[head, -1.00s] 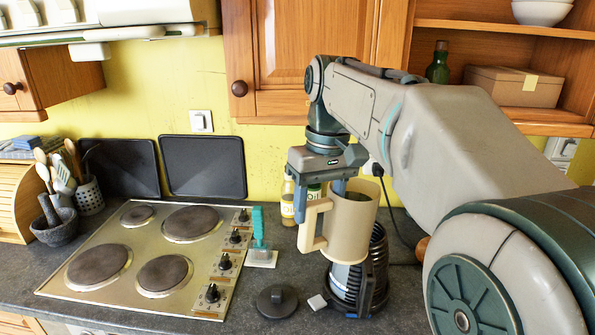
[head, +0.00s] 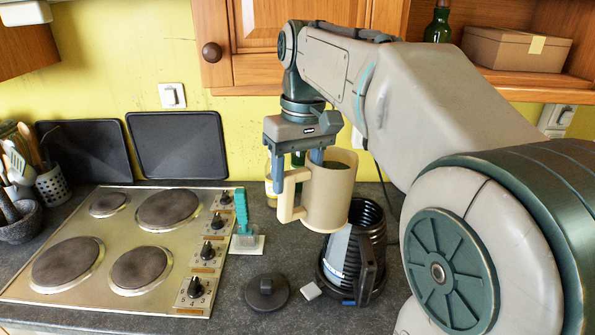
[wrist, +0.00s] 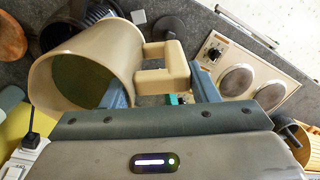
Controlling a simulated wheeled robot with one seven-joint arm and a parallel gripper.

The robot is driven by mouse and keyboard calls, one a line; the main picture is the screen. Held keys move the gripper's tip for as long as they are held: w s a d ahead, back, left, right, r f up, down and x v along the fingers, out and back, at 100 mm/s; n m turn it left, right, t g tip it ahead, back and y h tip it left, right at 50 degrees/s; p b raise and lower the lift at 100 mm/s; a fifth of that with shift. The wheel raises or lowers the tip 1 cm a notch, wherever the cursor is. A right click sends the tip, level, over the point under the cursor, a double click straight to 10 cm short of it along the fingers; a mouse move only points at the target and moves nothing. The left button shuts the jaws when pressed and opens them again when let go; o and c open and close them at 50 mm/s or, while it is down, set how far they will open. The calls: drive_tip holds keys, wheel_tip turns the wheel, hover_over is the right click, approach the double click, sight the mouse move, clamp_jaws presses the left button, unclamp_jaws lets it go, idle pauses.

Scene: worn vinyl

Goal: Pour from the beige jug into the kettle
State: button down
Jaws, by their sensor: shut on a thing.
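The beige jug (head: 332,199) hangs in the air, roughly upright with a slight lean, its handle to the left. My gripper (head: 297,165) is shut on the jug's handle; the wrist view shows the handle (wrist: 172,68) between the two blue fingers. The jug's inside looks dark green; I cannot tell how full it is. The black ribbed kettle (head: 376,262) stands open on the counter, below and slightly right of the jug. The jug's lower part covers some of the kettle's mouth in the head view. No stream shows.
A round black lid (head: 267,292) and a small white block (head: 311,291) lie left of the kettle. A teal-handled tool (head: 242,212) stands beside the steel hob (head: 135,238). Bottles stand behind the jug. A wooden cabinet (head: 240,45) hangs above.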

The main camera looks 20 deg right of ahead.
drive_tip(key=shift+f+b, duration=0.35)
drive_tip(key=shift+f, duration=0.3)
drive_tip(key=shift+d+r+y+p, duration=0.15)
drive_tip(key=shift+r+y+p, duration=0.35)
drive_tip(key=shift+r+p, duration=0.45)
wheel_tip(320, 180, up, 2)
drive_tip(key=shift+d+r+g+y+p, duration=0.15)
drive_tip(key=shift+g+y+p, duration=0.25)
drive_tip(key=shift+y+p, duration=0.6)
drive_tip(key=shift+f, duration=0.2)
drive_tip(key=shift+f+b, duration=0.55)
drive_tip(key=shift+r+y+p, duration=0.3)
drive_tip(key=shift+p, duration=0.25)
drive_tip(key=shift+w+d+r+g+y+p, duration=0.2)
drive_tip(key=shift+d+g+y+p, duration=0.15)
drive_tip(key=shift+y+p, duration=0.6)
